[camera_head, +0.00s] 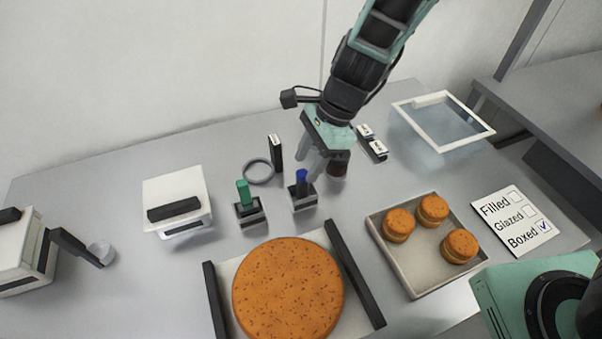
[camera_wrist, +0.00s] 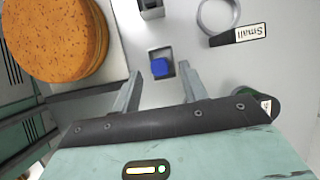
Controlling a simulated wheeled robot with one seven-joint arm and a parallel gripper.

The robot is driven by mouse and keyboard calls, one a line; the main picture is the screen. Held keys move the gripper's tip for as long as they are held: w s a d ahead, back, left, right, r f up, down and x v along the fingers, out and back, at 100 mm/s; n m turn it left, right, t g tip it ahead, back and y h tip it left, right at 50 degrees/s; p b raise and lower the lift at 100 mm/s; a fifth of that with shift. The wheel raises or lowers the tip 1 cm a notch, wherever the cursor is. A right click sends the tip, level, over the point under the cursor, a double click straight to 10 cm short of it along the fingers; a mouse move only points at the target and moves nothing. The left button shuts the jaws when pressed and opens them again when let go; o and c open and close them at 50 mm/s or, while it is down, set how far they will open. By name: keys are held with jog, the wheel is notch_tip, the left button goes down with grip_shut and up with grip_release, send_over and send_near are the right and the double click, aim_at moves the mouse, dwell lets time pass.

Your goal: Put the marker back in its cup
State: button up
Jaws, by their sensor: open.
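A blue marker (camera_head: 301,177) stands upright in a small dark square cup (camera_head: 304,199). In the wrist view the marker's blue end (camera_wrist: 160,68) shows inside the cup's square rim (camera_wrist: 153,51). My gripper (camera_head: 310,168) is open, just behind the blue marker in the head view. In the wrist view my two fingertips (camera_wrist: 160,73) lie on either side of the blue end, with gaps. I cannot tell their height above it. A green marker (camera_head: 243,192) stands in a second cup (camera_head: 250,213) to the left.
A ring (camera_head: 258,171) and an upright label, "Small" (camera_wrist: 238,36), stand behind the cups. A large cake round (camera_head: 288,288) is in front. A tray (camera_head: 411,279) holds three small rounds. A checklist card (camera_head: 513,220) has "Boxed" ticked. A dark round object (camera_head: 338,169) stands close beside my gripper.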

jog(key=s+v, duration=0.1)
jog(key=v, duration=0.5)
jog(key=s+d+r+n+h, duration=0.2)
jog(key=s+d+r+n, duration=0.1)
jog(key=s+n, duration=0.6)
jog(key=s+d+r+n+t+h, duration=0.1)
jog(key=s+d+r+n, duration=0.2)
jog(key=s+n, duration=0.5)
jog(key=n, duration=0.5)
jog(key=shift+s+d+r+n+h, duration=0.2)
jog(key=shift+s+n+h, duration=0.1)
jog(key=shift+s+h, duration=0.1)
jog(key=shift+f+b, duration=1)
